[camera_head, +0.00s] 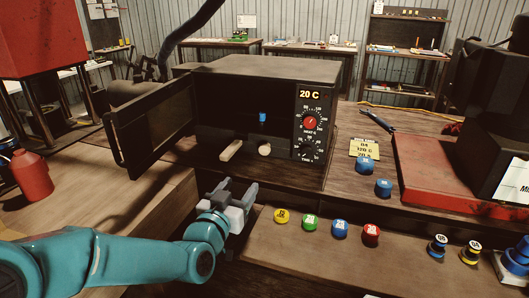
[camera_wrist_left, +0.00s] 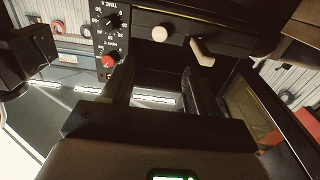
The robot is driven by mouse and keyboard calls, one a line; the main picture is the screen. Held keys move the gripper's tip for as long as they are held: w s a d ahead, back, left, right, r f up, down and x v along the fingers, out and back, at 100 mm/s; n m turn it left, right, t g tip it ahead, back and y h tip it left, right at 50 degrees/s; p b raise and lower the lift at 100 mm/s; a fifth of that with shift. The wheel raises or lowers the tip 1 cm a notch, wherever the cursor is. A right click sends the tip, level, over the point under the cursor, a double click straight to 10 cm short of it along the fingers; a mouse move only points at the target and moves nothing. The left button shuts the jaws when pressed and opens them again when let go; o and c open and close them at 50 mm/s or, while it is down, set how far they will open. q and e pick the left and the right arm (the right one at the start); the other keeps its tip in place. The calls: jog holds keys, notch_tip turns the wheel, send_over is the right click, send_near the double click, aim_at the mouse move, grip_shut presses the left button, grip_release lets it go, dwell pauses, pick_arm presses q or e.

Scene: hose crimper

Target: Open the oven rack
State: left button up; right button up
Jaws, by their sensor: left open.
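The oven (camera_head: 265,68) is a dark box on the workbench, and its door (camera_head: 152,127) is swung open to the left. Inside it is dark; the rack itself is hard to make out. Two pale handle-like pieces show at its lower front: a bar (camera_head: 231,151) and a round knob (camera_head: 265,150). In the left wrist view, the bar (camera_wrist_left: 203,52) and knob (camera_wrist_left: 160,33) lie beyond the fingers. A small blue piece (camera_head: 262,117) shows inside. My left gripper (camera_head: 240,188) is open and empty, in front of and below the handles, apart from them. My right gripper is out of view.
A control panel (camera_head: 309,122) reading 20 C, with a red dial, is at the oven's right. Several coloured caps, including a green one (camera_head: 310,222), stand on the front bench. A red tray (camera_head: 435,170) lies right. A red bottle (camera_head: 31,175) stands left.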

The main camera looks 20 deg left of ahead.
aim_at(264, 153)
pick_arm(q)
jog(key=w+p, duration=0.1)
jog(key=w, duration=0.4)
jog(key=w+p, duration=0.1)
jog(key=w, duration=0.4)
jog(key=w+p, duration=0.1)
jog(key=w, duration=0.5)
jog(key=shift+w+d, duration=0.1)
jog(key=shift+d, duration=0.15)
grip_shut()
